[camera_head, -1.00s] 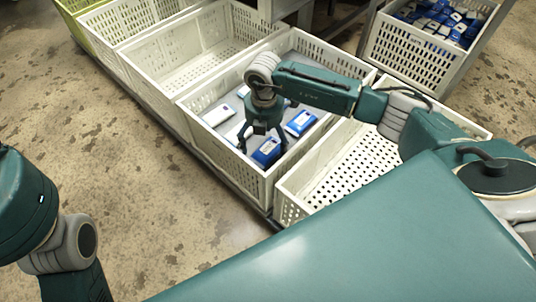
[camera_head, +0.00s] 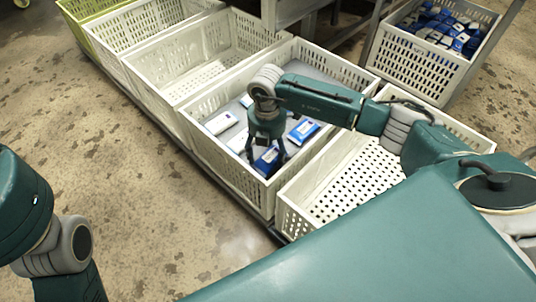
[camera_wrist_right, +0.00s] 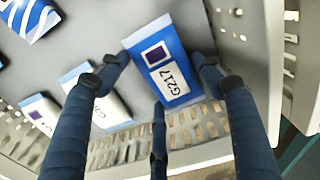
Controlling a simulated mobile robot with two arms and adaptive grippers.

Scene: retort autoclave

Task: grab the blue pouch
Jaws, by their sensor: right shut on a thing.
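The blue pouch (camera_head: 267,161) lies in a white perforated crate (camera_head: 238,186). In the right wrist view the blue pouch (camera_wrist_right: 165,62) has a white label reading "G217" and a dark square. My right gripper (camera_head: 266,159) reaches down into the crate and is shut on this pouch, with its fingers at the pouch's sides. The fingers hide part of the pouch in the head view. My left arm shows at the left edge of the head view, but its gripper is out of the picture.
Another blue and white pouch (camera_head: 303,131) and white pouches (camera_head: 221,123) lie nearby in the same crate. An empty white crate (camera_head: 300,222) stands to the right, and more crates (camera_head: 190,62) to the left. A crate of many pouches (camera_head: 412,66) stands at the back right.

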